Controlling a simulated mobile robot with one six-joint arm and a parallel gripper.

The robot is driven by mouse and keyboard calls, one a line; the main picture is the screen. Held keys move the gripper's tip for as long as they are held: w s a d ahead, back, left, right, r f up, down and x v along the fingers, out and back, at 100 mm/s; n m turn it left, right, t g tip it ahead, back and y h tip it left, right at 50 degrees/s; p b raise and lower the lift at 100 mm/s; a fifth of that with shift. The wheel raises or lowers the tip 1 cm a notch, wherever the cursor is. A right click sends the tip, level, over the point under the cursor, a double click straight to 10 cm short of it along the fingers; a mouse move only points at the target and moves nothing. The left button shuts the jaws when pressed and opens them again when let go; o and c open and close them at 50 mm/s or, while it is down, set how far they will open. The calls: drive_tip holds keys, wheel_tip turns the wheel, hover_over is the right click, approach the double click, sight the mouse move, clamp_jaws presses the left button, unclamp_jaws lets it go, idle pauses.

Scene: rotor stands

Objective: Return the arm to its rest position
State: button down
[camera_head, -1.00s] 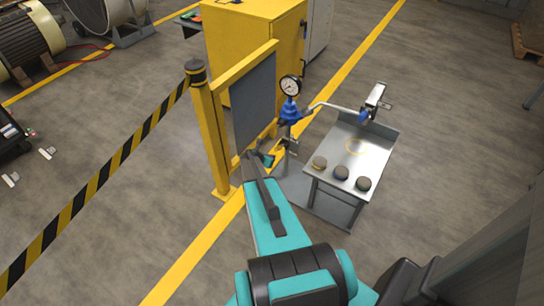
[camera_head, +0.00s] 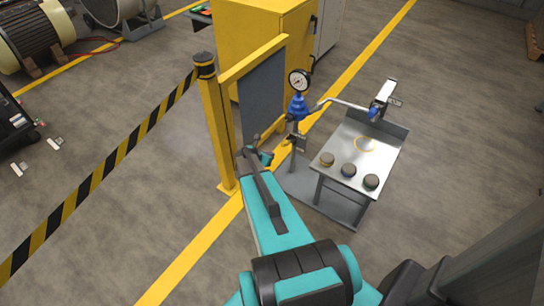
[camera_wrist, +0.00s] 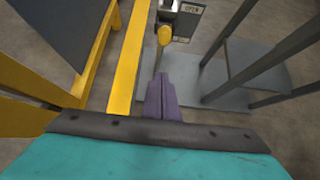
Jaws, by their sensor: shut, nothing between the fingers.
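My arm (camera_head: 277,222) is teal and dark grey and reaches forward from the bottom of the head view. My gripper shows in the wrist view (camera_wrist: 163,84) as two purple-grey fingers, shut together with nothing between them. It points towards a yellow knob (camera_wrist: 165,34) on a metal fitting beside an "OPEN" label, apart from it in the picture. In the head view the far end of the arm is close to the yellow-framed grey panel and left of the metal stand; the fingertips are hard to make out there.
A metal stand (camera_head: 377,139) with several round pucks on its top is right of the arm. A pressure gauge (camera_head: 299,80) above a blue valve (camera_head: 297,107) rises at its left. A yellow post (camera_head: 216,130) carries a striped barrier tape (camera_head: 120,150). Open floor lies left and right.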

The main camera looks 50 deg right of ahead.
drive_tip(key=shift+a+r, duration=0.3)
idle(0.4)
